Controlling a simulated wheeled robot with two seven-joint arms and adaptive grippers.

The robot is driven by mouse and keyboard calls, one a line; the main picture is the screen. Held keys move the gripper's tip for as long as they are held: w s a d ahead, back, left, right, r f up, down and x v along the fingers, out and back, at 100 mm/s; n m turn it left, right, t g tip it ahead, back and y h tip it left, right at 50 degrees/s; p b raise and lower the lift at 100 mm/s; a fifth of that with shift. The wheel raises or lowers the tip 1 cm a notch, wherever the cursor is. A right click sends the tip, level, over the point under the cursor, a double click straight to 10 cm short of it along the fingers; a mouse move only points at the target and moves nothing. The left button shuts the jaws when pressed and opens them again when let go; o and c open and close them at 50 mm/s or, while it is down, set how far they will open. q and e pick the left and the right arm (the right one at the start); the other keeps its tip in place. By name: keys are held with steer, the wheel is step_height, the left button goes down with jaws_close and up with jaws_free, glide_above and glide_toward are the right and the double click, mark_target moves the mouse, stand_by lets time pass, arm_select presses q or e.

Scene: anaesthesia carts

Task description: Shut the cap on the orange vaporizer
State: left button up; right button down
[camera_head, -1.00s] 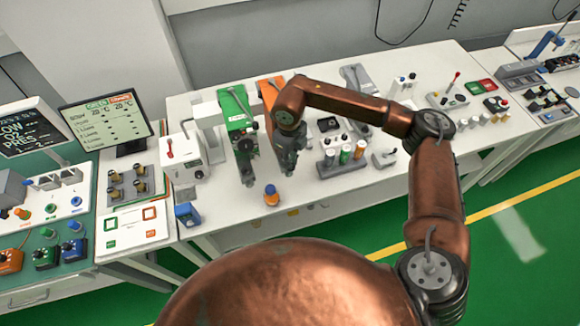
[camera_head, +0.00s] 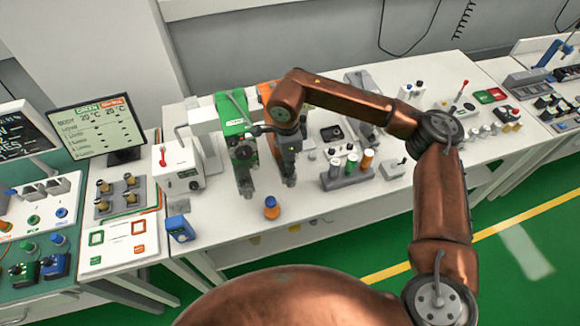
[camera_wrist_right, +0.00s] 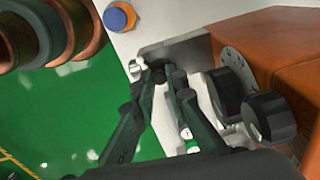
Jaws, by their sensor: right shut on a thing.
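The orange vaporizer (camera_head: 267,92) stands on the white bench, largely hidden behind my right arm in the head view. In the right wrist view its orange body (camera_wrist_right: 285,40) fills the right side, with a round numbered dial (camera_wrist_right: 232,80) and a black knob (camera_wrist_right: 268,117). My right gripper (camera_wrist_right: 160,75) is beside the dial, by a grey plate (camera_wrist_right: 185,52). Its fingertips are closed around a small dark part, apparently the cap, mostly hidden. In the head view my right gripper (camera_head: 262,130) is close to the green vaporizer. My left gripper is not in view.
The green vaporizer (camera_head: 231,112) stands just left of the orange one. Several bottles in a grey rack (camera_head: 347,180) stand to the right. White bench top around the bottle is clear.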

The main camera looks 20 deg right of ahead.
steer(key=shift+w+a+n+b, duration=0.15)
steer(key=shift+n+b, duration=0.1)
steer(key=shift+n, duration=0.3)
steer(key=shift+w+a+n+b, duration=0.1)
steer(key=shift+n+b, duration=0.15)
steer(key=shift+n, duration=0.3)
steer(key=c, duration=1.9)
jaws_free()
steer(key=shift+c, duration=0.2)
step_height(320, 180, up, 12)
steer(key=shift+s+a, duration=0.2)
steer(key=shift+s, duration=0.1)
